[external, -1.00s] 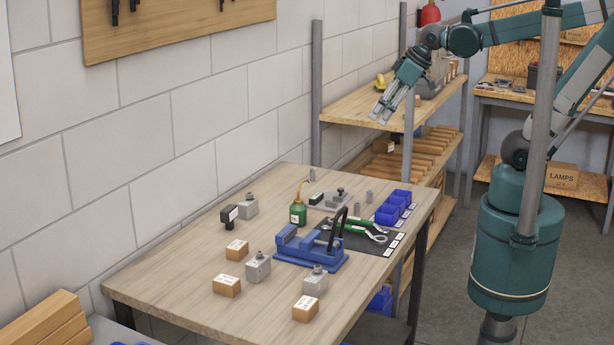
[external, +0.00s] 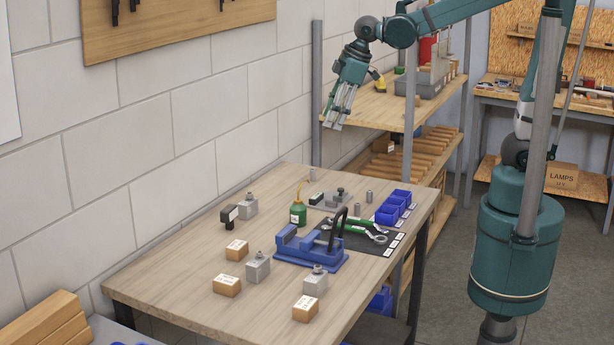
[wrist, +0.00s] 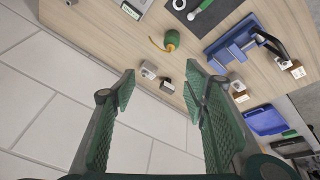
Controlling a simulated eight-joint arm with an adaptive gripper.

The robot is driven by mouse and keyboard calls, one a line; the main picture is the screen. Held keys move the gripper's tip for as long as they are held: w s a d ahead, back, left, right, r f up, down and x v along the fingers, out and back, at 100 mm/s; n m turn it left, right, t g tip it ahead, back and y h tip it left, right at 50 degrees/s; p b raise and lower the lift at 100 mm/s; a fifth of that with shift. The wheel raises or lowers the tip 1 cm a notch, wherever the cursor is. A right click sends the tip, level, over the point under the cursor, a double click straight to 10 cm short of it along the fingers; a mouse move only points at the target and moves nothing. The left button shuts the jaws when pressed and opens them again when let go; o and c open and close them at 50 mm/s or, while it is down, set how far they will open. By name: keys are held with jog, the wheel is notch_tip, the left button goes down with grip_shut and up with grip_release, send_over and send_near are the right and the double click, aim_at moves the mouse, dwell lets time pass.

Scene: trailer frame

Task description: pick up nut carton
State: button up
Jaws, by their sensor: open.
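Several small brown cartons with white labels sit on the workbench, and their print is too small to tell which is the nut carton. In the external view one carton (external: 237,250) is behind, one (external: 227,286) is in front of it to the left, and one (external: 306,309) is near the front edge. The wrist view shows one carton (wrist: 240,97) beside the right finger and another (wrist: 298,71) farther right. My gripper (external: 334,118) is open and empty, high above the back of the workbench, pointing down. It also shows in the wrist view (wrist: 160,82).
On the workbench (external: 170,272) stand grey metal blocks (external: 257,268), a black-headed part (external: 229,216), a green oil can (external: 298,213), a blue vise (external: 310,251) and blue bins (external: 391,208). A block wall runs along the left. A wooden shelf (external: 365,110) stands behind.

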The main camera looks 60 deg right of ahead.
jog(key=w+a+f+n+g, duration=0.1)
jog(key=w+a+f+n, duration=0.2)
jog(key=w+a, duration=0.35)
jog(key=n+g+h, duration=0.1)
jog(key=n+g, duration=0.2)
jog(key=n, duration=0.5)
send_over(237, 245)
jog(key=f, duration=2.2)
jog(key=shift+w+d+f, duration=0.1)
jog(key=shift+d, duration=0.15)
jog(key=shift+a+f, duration=0.45)
jog(key=shift+f, duration=0.1)
jog(key=shift+f, duration=1.3)
jog(key=shift+d+f, duration=0.2)
jog(key=shift+f, duration=2.4)
